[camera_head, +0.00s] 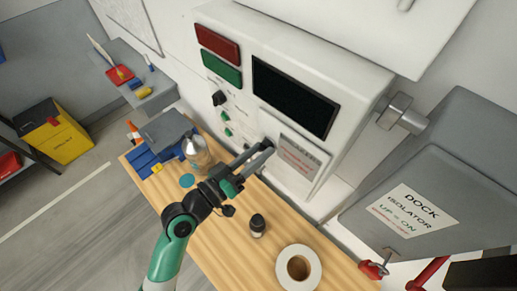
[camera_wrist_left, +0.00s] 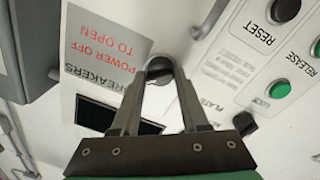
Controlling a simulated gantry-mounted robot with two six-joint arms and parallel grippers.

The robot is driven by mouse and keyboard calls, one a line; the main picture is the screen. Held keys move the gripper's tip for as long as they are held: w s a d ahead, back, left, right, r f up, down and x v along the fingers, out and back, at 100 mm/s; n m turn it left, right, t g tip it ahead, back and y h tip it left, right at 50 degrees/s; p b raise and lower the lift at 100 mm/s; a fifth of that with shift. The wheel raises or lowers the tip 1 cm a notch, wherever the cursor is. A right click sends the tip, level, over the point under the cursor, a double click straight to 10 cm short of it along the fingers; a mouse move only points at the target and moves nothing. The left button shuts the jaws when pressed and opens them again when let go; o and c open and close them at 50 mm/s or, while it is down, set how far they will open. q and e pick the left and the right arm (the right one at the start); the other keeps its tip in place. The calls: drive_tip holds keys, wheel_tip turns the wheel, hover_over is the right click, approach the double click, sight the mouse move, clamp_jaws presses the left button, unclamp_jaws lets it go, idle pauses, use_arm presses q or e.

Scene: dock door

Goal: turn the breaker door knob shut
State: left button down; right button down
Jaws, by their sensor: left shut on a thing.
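The breaker door (camera_head: 318,157) is a white panel with a grey and red label on the front of the white control cabinet. It also shows in the left wrist view (camera_wrist_left: 75,22), with its label upside down. My left gripper (camera_head: 266,147) reaches up to the door's left edge. In the left wrist view my left gripper (camera_wrist_left: 159,72) is shut on the dark round knob (camera_wrist_left: 158,62) beside the label. The fingertips cover part of the knob, so its turn angle is unclear. I cannot tell whether the door sits fully flush. My right gripper is not in view.
The wooden bench (camera_head: 228,241) below holds a tape roll (camera_head: 311,265), a dark-capped small item (camera_head: 257,226), a clear bottle (camera_head: 195,152) and blue blocks (camera_head: 146,160). Left of the door are black knobs and green buttons. A grey isolator box (camera_head: 455,160) stands at right.

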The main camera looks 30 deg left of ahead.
use_arm(q)
drive_tip(key=n+p, duration=0.2)
drive_tip(key=n, duration=0.3)
drive_tip(key=shift+n, duration=0.4)
drive_tip(key=shift+f+n+t+y+p, duration=0.1)
drive_tip(key=shift+n+t+y+p, duration=0.1)
drive_tip(key=shift+n+p, duration=0.65)
drive_tip(key=shift+f+n+t+y+p, duration=0.1)
drive_tip(key=shift+n+y+p, duration=0.15)
drive_tip(key=shift+n, duration=1.1)
drive_tip(key=c, duration=0.6)
unclamp_jaws()
drive_tip(key=shift+o, duration=0.8)
